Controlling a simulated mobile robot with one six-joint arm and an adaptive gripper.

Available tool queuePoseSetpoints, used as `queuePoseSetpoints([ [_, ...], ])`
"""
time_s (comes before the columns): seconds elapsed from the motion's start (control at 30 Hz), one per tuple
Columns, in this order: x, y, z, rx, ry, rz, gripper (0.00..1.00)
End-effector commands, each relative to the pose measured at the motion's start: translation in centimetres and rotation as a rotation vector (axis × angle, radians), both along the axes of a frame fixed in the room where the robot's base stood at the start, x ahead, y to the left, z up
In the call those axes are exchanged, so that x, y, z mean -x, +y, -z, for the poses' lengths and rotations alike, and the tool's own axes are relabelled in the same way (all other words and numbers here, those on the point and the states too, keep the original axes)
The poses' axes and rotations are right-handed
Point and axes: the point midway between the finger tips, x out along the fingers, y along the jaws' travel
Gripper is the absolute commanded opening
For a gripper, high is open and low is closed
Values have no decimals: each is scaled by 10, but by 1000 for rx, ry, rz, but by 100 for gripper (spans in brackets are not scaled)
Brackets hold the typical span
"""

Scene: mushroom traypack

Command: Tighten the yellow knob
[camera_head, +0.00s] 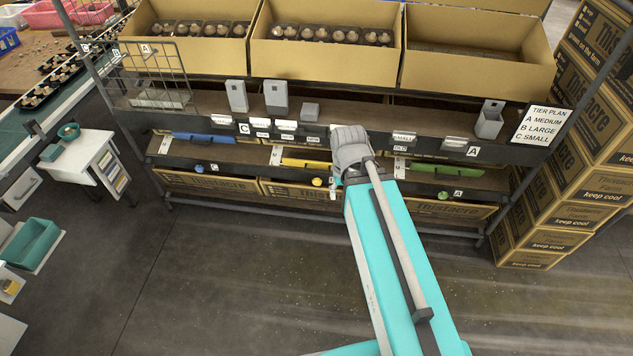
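The yellow knob (317,182) is a small round knob on the low front of the shelf rack, below the yellow bar (307,163). My teal arm reaches up from the lower right to the rack. My gripper (334,185) is just right of the yellow knob, small and partly hidden by my arm's grey wrist joint. I cannot tell whether it touches the knob or how its fingers stand.
A blue knob (199,168) sits to the left and a green knob (443,195) to the right, under matching bars. Stacked cartons (540,220) stand at the right. A white cabinet (88,158) stands at the left. The floor (240,270) before the rack is clear.

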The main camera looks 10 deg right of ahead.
Motion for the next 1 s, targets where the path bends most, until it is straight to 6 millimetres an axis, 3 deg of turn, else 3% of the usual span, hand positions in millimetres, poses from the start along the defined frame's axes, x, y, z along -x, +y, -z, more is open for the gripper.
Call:
queuePoseSetpoints([
  [0.03, -1, 0, 1, 1, -1, -4, 81],
  [0.1, -3, 0, 4, 3, -4, -16, 94],
  [0.13, -4, 0, 6, 5, -6, -23, 95],
  [0.47, -39, -10, 51, 62, -49, -263, 95],
  [1.0, -131, -10, 153, 272, -109, -940, 95],
])
